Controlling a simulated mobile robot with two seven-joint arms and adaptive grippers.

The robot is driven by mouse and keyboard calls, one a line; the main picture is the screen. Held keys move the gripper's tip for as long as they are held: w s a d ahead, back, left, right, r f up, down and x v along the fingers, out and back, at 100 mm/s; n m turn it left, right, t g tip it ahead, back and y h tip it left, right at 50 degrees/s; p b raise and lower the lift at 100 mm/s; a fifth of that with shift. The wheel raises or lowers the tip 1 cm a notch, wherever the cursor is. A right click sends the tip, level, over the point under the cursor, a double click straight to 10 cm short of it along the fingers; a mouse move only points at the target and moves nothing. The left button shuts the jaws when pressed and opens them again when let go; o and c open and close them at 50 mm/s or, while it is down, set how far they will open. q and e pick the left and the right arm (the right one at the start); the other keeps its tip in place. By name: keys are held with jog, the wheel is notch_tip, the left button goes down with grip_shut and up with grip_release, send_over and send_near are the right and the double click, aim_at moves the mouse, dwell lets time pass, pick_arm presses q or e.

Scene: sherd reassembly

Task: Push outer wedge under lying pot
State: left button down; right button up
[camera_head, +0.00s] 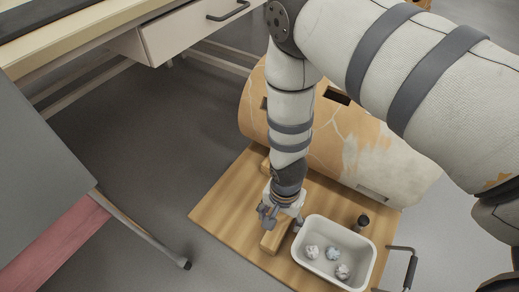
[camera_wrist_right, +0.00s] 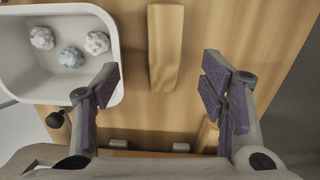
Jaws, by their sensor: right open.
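The large pot (camera_head: 345,150) lies on its side across the back of a wooden board (camera_head: 223,214); it is tan with pale patches and cracks. A wooden wedge (camera_head: 271,243) lies on the board in front of the pot, apart from it. It also shows in the right wrist view (camera_wrist_right: 165,45), ahead of the fingertips. Another wooden piece (camera_head: 264,166) sits by the pot's left lower side, partly hidden by my right arm. My right gripper (camera_head: 280,217) points down over the wedge, open; its fingers (camera_wrist_right: 160,84) spread wider than the wedge. My left gripper is out of view.
A white tub (camera_head: 311,268) with several crumpled pale lumps (camera_head: 332,254) stands right of the wedge, close to my right gripper. A drawer table (camera_head: 160,40) is at the upper left; the floor (camera_head: 150,165) left of the board is clear.

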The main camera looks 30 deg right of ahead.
aim_at(276, 231)
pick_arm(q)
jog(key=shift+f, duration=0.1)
pick_arm(e)
jog(key=shift+w+a, duration=0.1)
jog(key=shift+w, duration=0.3)
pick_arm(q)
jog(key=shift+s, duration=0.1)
pick_arm(e)
jog(key=shift+f, duration=0.15)
pick_arm(q)
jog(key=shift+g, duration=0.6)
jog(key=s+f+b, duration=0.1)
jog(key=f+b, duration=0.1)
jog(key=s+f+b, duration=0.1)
jog(key=b, duration=0.2)
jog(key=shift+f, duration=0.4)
pick_arm(e)
notch_tip(276, 231, down, 12)
jog(key=shift+r, duration=0.1)
